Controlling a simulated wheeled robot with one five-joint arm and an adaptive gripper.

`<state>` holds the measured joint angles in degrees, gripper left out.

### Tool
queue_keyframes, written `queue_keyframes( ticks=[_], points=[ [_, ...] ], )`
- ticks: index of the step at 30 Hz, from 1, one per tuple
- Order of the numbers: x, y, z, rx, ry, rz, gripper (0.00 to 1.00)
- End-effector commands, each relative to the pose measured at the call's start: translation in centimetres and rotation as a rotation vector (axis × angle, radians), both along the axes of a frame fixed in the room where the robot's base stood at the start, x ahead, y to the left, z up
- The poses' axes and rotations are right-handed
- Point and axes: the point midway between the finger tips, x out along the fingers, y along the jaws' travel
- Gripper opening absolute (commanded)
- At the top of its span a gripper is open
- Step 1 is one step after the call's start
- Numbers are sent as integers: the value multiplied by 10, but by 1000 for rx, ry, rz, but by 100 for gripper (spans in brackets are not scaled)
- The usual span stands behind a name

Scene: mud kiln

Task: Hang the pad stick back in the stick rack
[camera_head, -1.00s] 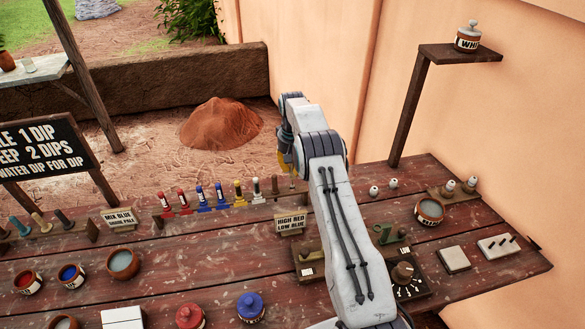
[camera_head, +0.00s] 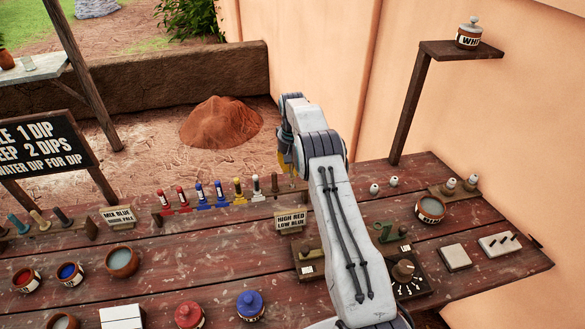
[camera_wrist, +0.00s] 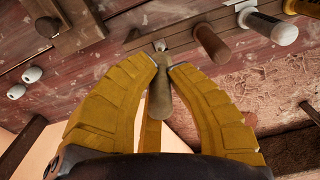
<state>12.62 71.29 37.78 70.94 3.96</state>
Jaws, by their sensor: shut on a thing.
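My gripper (camera_wrist: 162,65) has yellow fingers and is shut on the pad stick (camera_wrist: 158,98), an olive-brown handle with a small pale tip, in the wrist view. The tip is close to the stick rack (camera_wrist: 185,38); I cannot tell whether they touch. A brown stick (camera_wrist: 212,45) and a white stick (camera_wrist: 268,25) hang beside it. In the head view the stick rack (camera_head: 232,207) holds red, blue, yellow, white and brown sticks. My arm hides most of my gripper (camera_head: 284,160) there, at the rack's right end.
A sign (camera_head: 291,221) stands just in front of the rack. A dial box (camera_head: 405,278), a brown pot (camera_head: 430,209) and small white knobs (camera_head: 374,188) lie to the right. Red (camera_head: 189,314) and blue (camera_head: 250,305) lidded jars stand at the front.

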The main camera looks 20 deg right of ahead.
Motion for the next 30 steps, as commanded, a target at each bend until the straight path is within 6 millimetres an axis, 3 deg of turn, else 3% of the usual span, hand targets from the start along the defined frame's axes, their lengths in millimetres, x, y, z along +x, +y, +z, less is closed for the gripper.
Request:
queue_keyframes(
  ticks=[30],
  points=[
    [0, 0, -16, 0, 0, 0, 0]
  ],
)
